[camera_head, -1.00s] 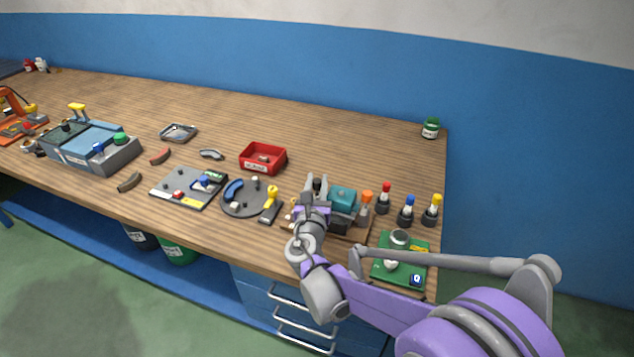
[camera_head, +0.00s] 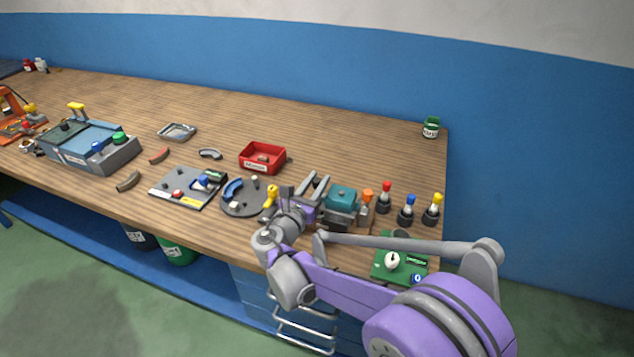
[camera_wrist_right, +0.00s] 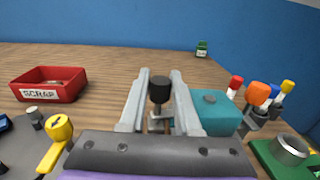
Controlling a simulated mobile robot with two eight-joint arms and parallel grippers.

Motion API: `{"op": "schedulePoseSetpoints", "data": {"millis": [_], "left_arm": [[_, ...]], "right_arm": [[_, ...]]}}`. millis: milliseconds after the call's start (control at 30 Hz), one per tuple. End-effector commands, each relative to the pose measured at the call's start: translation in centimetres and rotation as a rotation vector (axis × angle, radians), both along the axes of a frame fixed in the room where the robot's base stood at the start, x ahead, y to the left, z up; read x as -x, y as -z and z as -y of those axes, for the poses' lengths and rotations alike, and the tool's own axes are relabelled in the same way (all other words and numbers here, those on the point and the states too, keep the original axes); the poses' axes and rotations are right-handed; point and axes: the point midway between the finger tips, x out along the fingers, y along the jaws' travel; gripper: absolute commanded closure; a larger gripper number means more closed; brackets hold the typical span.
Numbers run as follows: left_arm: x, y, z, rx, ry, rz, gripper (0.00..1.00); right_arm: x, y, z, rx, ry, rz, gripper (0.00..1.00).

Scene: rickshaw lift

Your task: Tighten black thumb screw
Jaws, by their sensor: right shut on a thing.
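The black thumb screw (camera_wrist_right: 160,90) shows upright in the right wrist view, between the two grey fingers of my right gripper (camera_wrist_right: 160,76). The fingers are shut on it, one on each side. In the head view my right gripper (camera_head: 314,186) reaches over the front of the bench, and I cannot make out the screw there. A teal block (camera_wrist_right: 212,108) stands just right of the fingers; it also shows in the head view (camera_head: 342,195), set in a dark fixture. My left gripper is not in view.
Orange, red, blue and yellow-topped tools (camera_head: 407,208) stand right of the fixture. A green board (camera_head: 388,270) lies at the front right, under my arm. A round grey plate with a yellow handle (camera_head: 270,193) and a red scrap bin (camera_head: 263,155) are left.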

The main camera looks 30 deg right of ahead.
Motion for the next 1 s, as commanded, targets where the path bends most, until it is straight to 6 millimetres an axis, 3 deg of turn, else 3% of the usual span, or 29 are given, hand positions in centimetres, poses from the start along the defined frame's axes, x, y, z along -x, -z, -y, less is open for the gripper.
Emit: {"op": "schedulePoseSetpoints", "data": {"millis": [400, 900, 933, 1000], "left_arm": [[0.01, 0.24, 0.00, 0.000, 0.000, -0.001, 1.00], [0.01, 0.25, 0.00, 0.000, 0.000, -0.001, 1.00], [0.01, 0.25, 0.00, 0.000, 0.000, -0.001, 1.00], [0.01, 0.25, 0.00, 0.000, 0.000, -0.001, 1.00]], "right_arm": [[-0.03, 0.06, -0.02, -0.001, 0.185, -0.001, 1.00], [0.03, 0.04, 0.02, -0.001, 0.207, 0.000, 1.00], [0.03, 0.04, 0.02, -0.001, 0.207, 0.000, 0.65], [0.03, 0.03, 0.03, -0.001, 0.207, 0.000, 0.52]]}}
